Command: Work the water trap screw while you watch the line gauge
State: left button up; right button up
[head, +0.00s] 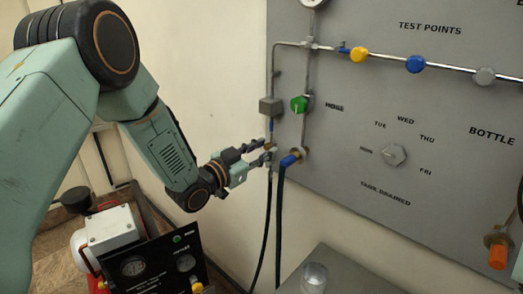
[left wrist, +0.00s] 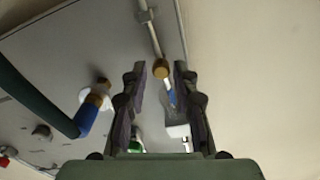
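A grey box (head: 270,106), which looks like the water trap, sits on the pipe at the panel's left edge. Below it are a short blue part and a small brass screw (head: 269,141). My left gripper (head: 269,149) reaches in from the left at the screw. In the left wrist view the brass screw (left wrist: 161,68) shows between the two open fingertips (left wrist: 158,72), with gaps on both sides. The grey box (left wrist: 178,131) shows behind the fingers. A gauge (head: 313,2) at the top is cut off by the frame, and its reading is hidden. My right gripper is out of view.
A green valve knob (head: 299,104) and a blue hose fitting (head: 290,159) with a dark hose are close to the left gripper. A dial (head: 394,155) with day names is further right. A black instrument panel (head: 150,268) stands below my left arm.

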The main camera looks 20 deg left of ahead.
pick_arm(q)
jog(key=shift+w+f, duration=0.1)
grip_shut()
jog(key=n, duration=0.7)
jog(key=shift+n+p, duration=0.3)
jog(key=n, duration=0.6)
jog(key=shift+f, duration=0.1)
jog(key=shift+n, duration=0.4)
dwell(0.3)
jog(key=shift+o, duration=1.7)
grip_release()
jog(key=shift+a, duration=0.15)
